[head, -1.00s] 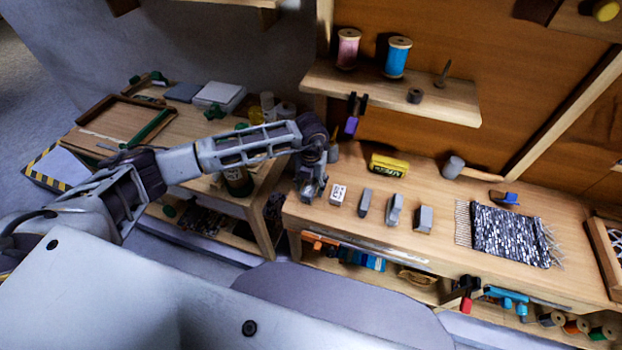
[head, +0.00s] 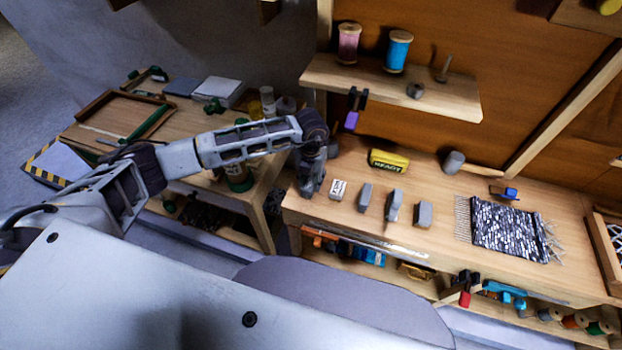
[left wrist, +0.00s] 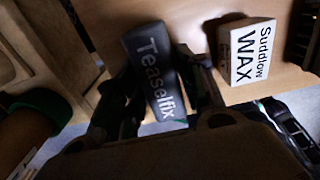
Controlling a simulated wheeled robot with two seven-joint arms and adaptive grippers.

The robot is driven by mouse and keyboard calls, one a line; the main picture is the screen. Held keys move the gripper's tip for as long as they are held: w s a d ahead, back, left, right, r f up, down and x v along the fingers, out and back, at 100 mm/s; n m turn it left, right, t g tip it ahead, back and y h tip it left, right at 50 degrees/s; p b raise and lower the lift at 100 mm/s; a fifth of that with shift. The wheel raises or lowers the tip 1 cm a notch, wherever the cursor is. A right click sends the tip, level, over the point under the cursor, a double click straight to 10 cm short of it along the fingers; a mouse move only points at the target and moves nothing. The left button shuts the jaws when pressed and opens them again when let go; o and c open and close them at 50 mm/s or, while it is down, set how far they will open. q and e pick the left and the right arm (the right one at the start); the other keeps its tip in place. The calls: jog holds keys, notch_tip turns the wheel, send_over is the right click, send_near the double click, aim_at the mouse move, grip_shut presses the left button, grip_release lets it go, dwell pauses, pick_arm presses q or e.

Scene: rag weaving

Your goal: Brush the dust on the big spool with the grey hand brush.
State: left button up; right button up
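My left gripper (head: 311,188) is at the left end of the wooden bench, pointing down, just left of the white wax block. In the left wrist view its fingers lie close along both sides of a dark grey block lettered "Teaselfix" (left wrist: 155,75), which I take for the grey hand brush. Its underside is hidden, and I cannot tell whether it is off the bench. A pink spool (head: 349,43) and a blue spool (head: 397,52) stand upright on the shelf; I cannot make out dust on them. My right gripper is out of view.
The wax block (head: 338,190) also shows in the left wrist view (left wrist: 247,52). Several grey blocks, a yellow box (head: 388,161), a grey cylinder (head: 453,162) and a woven piece (head: 510,233) are on the bench. The shelf (head: 440,97) overhangs its back.

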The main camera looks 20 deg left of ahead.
aim_at(311, 178)
pick_arm(q)
jog(key=shift+r, duration=0.15)
dwell(0.6)
jog(key=c, duration=0.8)
jog(key=shift+r, duration=0.1)
jog(key=shift+r, duration=0.15)
jog(key=shift+r+p, duration=1.7)
jog(key=shift+r, duration=1.05)
jog(key=shift+m, duration=0.4)
